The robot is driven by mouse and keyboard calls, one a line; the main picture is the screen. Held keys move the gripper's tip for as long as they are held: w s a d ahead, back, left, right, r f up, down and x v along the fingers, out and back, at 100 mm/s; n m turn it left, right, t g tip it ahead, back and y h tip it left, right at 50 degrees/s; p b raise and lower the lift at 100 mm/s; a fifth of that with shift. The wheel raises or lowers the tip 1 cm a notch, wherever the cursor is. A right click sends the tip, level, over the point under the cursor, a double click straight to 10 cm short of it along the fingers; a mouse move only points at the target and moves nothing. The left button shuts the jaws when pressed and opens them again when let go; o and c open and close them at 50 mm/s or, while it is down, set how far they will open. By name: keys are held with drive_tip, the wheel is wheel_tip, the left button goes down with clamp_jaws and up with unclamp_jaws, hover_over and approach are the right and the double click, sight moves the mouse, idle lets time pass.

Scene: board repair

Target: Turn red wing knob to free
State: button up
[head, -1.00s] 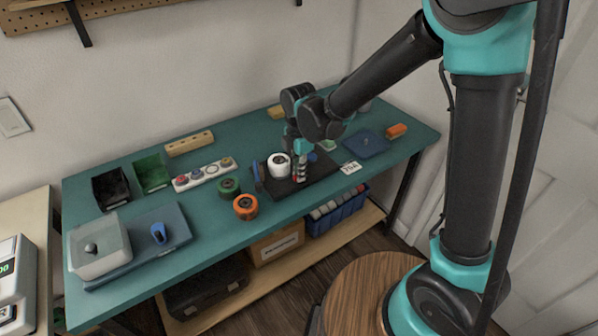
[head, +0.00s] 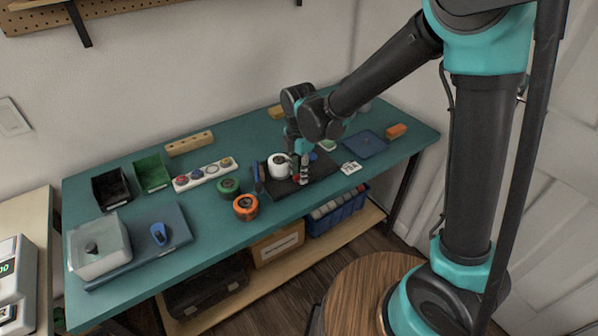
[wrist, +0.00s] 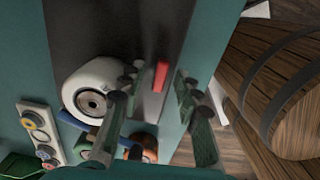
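The red wing knob (wrist: 161,76) shows in the wrist view as a small red bar on the dark board (wrist: 140,30). My gripper (wrist: 157,82) is open, with one finger to the left of the knob and the other to its right. Gaps show on both sides, so the fingers do not visibly touch it. In the head view my gripper (head: 301,178) is low over the front part of the dark board (head: 322,168), and only a bit of red shows beside the fingers. How far the fingertips are above the board is hard to tell.
A white round part (head: 279,166) stands close to the left of my gripper, with a blue handle (wrist: 100,132) near it. An orange spool (head: 246,207) and a green spool (head: 228,187) stand further left. A white label card (head: 351,167) lies to the right.

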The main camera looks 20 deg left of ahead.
wheel_tip(320, 180, up, 12)
idle(0.7)
drive_tip(key=shift+d, duration=0.1)
drive_tip(key=w+d+f+m+t+y, duration=0.1)
drive_tip(key=d+f+m, duration=0.1)
drive_tip(key=d+m, duration=0.6)
drive_tip(key=w+d+f+m+t, duration=0.15)
drive_tip(key=d+m, duration=0.35)
drive_tip(key=d, duration=0.7)
drive_tip(key=s+d+f+m+t, duration=0.1)
drive_tip(key=s+d+f+m, duration=0.2)
drive_tip(key=d+m, duration=0.4)
drive_tip(key=s+d+f+m+h, duration=0.1)
drive_tip(key=s+d+f+m, duration=0.3)
drive_tip(key=d+m, duration=0.4)
drive_tip(key=shift+s+d+t, duration=0.25)
drive_tip(key=shift+d+t, duration=0.1)
drive_tip(key=shift+d, duration=0.85)
